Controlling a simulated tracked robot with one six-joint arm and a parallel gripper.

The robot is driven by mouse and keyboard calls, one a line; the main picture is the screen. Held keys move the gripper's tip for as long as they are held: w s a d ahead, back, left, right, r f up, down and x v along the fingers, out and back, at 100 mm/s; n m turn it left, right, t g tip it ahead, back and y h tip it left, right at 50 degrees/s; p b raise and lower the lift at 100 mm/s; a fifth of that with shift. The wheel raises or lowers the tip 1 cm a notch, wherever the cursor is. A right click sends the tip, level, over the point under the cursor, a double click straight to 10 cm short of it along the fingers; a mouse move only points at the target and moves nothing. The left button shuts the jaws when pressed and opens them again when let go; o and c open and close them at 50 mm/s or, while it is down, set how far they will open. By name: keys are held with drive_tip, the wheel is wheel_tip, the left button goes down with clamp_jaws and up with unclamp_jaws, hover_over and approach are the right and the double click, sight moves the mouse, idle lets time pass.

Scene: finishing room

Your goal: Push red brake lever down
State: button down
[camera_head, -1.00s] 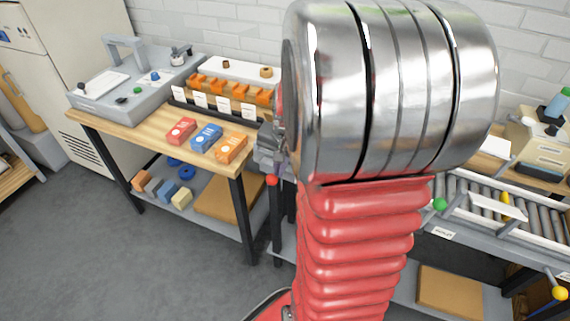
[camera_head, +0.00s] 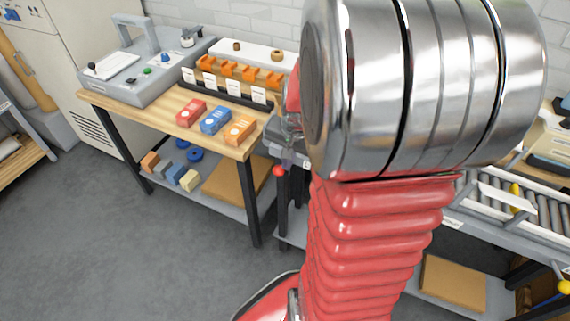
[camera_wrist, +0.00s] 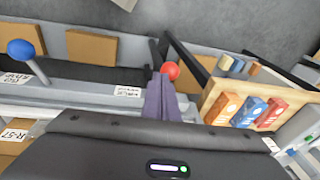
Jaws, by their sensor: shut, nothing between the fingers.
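The red ball of the brake lever (camera_head: 278,170) shows at the front edge of the conveyor bench, just left of my arm. In the wrist view the red ball (camera_wrist: 170,70) sits right beyond the tips of my gripper (camera_wrist: 164,84). My gripper is shut and empty, its purple-grey fingers together. The fingertips overlap the near side of the ball in that view; I cannot tell whether they touch it. The lever's stem is hidden behind the fingers. In the head view my arm hides most of the gripper.
A blue-knobbed lever (camera_wrist: 22,50) stands on the same bench edge, and a yellow-knobbed lever (camera_head: 564,286) is at far right. A wooden workbench (camera_head: 240,150) with red, blue and orange boxes stands left. The grey floor (camera_head: 130,250) in front is clear.

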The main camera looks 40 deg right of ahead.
drive_tip(key=s+v, duration=0.1)
drive_tip(key=v, duration=1)
drive_tip(key=shift+s+a+r, duration=0.2)
drive_tip(key=shift+a, duration=0.15)
drive_tip(key=shift+n, duration=0.3)
drive_tip(key=s+a+r+n+t, duration=0.1)
drive_tip(key=s+a+r+n, duration=0.1)
drive_tip(key=a+n, duration=0.4)
drive_tip(key=s+a+r+n+t, duration=0.2)
drive_tip(key=a+n, duration=0.3)
drive_tip(key=a, duration=1)
drive_tip(key=shift+s+r+n+y, duration=0.3)
drive_tip(key=shift+r+n, duration=0.05)
drive_tip(key=shift+n, duration=0.05)
